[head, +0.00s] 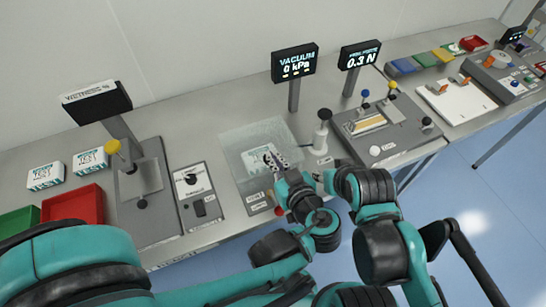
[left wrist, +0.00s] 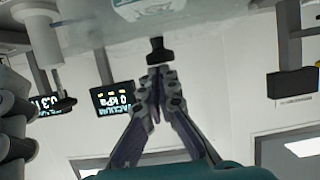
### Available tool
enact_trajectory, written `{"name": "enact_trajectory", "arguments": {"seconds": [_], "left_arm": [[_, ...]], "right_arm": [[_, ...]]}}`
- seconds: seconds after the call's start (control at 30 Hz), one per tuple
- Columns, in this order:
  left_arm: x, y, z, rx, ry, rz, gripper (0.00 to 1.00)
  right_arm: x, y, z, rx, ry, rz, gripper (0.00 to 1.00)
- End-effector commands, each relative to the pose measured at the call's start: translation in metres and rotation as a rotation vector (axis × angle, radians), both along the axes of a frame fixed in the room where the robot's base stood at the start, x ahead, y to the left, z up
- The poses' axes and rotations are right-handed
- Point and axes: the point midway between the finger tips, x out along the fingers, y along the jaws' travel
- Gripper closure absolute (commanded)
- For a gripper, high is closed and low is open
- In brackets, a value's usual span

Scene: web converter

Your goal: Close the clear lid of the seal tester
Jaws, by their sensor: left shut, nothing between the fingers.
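The seal tester (head: 258,198) stands at the middle of the bench under the vacuum display. Its clear lid (head: 246,138) is a see-through panel, with a labelled test pouch (head: 257,161) showing through it. I cannot tell the lid's exact tilt. My left gripper (head: 277,168) is shut and empty at the lid's right front part. In the left wrist view, my left gripper's fingertips (left wrist: 156,72) are together just at a black knob (left wrist: 158,50) on the edge of the clear lid (left wrist: 205,18). Whether they touch the knob is unclear.
The vacuum display (head: 294,63) stands behind the tester. A white post (head: 321,135) with a dark knob stands right of the lid. A peel tester (head: 385,130) is further right. A switch box (head: 196,195) and a red bin (head: 73,206) are left.

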Motion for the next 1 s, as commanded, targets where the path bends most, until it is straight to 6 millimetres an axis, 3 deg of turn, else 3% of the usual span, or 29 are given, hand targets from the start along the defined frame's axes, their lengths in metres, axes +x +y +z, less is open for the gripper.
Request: {"name": "enact_trajectory", "arguments": {"seconds": [0.77, 1.0], "left_arm": [[-0.003, -0.001, -0.008, -0.002, 0.008, -0.001, 1.00], [0.000, 0.000, 0.006, -0.002, 0.008, 0.000, 1.00]], "right_arm": [[0.000, 0.000, -0.008, 0.000, 0.000, 0.000, 0.60], [0.000, 0.000, 0.009, 0.000, 0.000, 0.000, 0.60]]}}
